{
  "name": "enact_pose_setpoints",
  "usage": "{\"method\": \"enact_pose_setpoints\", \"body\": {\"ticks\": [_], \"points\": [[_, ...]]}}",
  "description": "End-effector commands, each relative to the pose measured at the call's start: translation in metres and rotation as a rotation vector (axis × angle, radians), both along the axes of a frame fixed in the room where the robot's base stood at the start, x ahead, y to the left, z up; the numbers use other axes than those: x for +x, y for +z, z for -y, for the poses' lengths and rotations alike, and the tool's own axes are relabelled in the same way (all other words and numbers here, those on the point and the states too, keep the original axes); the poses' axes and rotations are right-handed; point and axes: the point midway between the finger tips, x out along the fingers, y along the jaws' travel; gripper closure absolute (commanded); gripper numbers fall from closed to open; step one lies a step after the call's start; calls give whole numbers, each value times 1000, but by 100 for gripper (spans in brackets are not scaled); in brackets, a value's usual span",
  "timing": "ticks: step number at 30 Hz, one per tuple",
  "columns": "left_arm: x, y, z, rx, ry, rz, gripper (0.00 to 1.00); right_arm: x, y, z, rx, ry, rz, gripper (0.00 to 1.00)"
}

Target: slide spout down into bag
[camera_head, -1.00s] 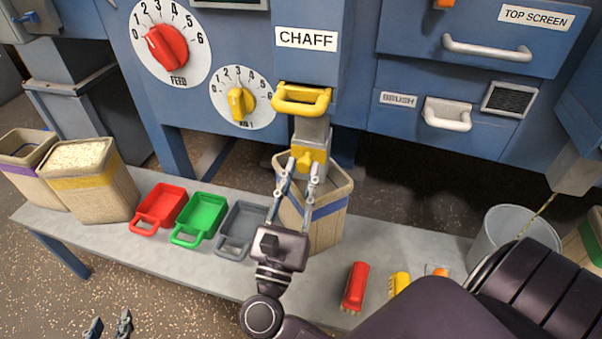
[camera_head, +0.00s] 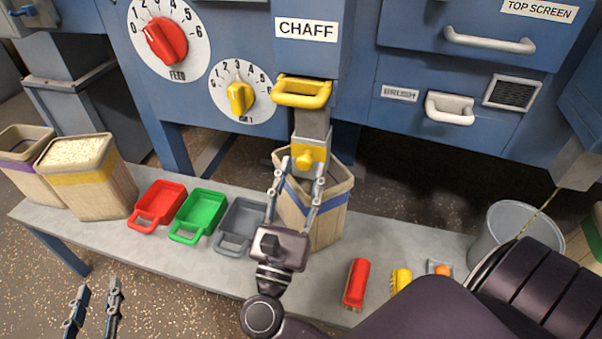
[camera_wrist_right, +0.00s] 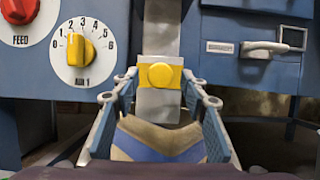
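The grey chaff spout (camera_head: 313,128) hangs below the yellow handle, with a yellow band and round knob (camera_head: 306,158) near its low end. The spout also shows in the wrist view (camera_wrist_right: 158,104). Its lower end is at the mouth of the tan bag with a blue stripe (camera_head: 325,216); how deep it sits inside is hard to tell. My right gripper (camera_head: 301,174) is open in front of the knob, its fingers spread to either side and apart from it. My left gripper (camera_head: 97,292) is open and empty at the bottom left.
A yellow handle (camera_head: 302,93) sits under the CHAFF label. Red (camera_head: 159,205), green (camera_head: 198,216) and grey (camera_head: 241,226) scoops lie left of the bag on the bench (camera_head: 195,260). A red brush (camera_head: 356,284) lies right. A metal bucket (camera_head: 500,228) stands far right.

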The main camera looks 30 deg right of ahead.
Motion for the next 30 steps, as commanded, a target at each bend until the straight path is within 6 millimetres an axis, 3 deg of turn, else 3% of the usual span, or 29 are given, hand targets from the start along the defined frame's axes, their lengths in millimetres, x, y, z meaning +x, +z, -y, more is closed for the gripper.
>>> {"method": "enact_pose_setpoints", "body": {"ticks": [7, 21, 30], "points": [[0, 0, 0, -1, -1, -1, 70, -6, -4, -7, 1, 0, -1, 60], [0, 0, 0, 0, -1, -1, 70, -61, -39, -71, 1, 0, -2, 60], [0, 0, 0, 0, 0, -1, 70, -72, -46, -85, 0, 0, 0, 60]]}}
